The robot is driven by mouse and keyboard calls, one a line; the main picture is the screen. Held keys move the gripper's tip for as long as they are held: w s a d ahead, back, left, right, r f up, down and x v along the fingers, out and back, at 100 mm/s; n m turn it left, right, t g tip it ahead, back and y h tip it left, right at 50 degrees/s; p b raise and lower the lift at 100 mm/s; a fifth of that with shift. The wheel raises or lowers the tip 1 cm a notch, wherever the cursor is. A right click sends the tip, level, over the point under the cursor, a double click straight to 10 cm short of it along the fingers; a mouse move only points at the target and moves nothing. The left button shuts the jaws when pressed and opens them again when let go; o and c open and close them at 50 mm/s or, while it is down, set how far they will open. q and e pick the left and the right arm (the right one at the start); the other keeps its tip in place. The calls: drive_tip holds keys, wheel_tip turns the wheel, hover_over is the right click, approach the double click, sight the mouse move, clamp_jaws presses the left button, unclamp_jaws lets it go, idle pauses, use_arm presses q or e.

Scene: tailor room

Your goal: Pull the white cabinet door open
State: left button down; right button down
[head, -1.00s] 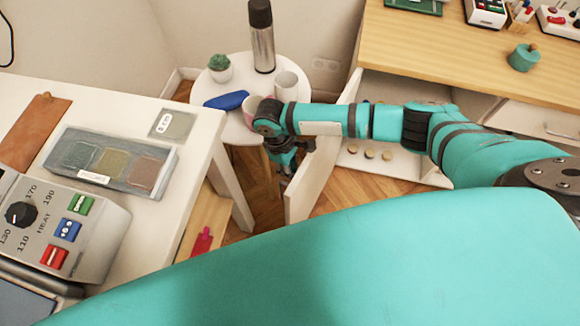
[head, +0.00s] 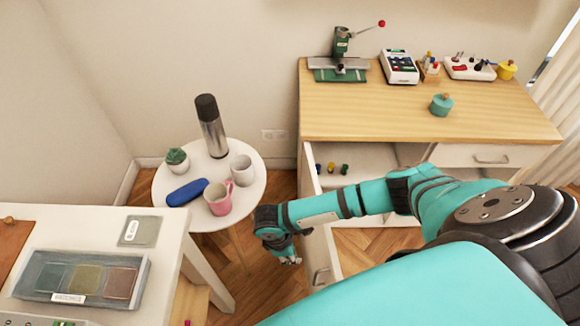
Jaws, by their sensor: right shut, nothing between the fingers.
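The white cabinet door (head: 320,248) stands swung open at the left side of the wood-topped cabinet (head: 425,111) in the head view. Its small handle (head: 322,276) shows low on the outer face. My right arm crosses in front of the door and hides its middle. My right gripper (head: 291,261) is just left of the door, pointing down, shut and empty. It looks apart from the handle. My left gripper is out of view.
A round white side table (head: 245,207) holds a flask (head: 211,127), a pink mug (head: 219,199), a white cup (head: 242,170), a blue case and a small plant. A white worktable (head: 150,295) stands at lower left. Small items sit inside the cabinet.

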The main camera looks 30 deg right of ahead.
drive_tip(key=v, duration=1.2)
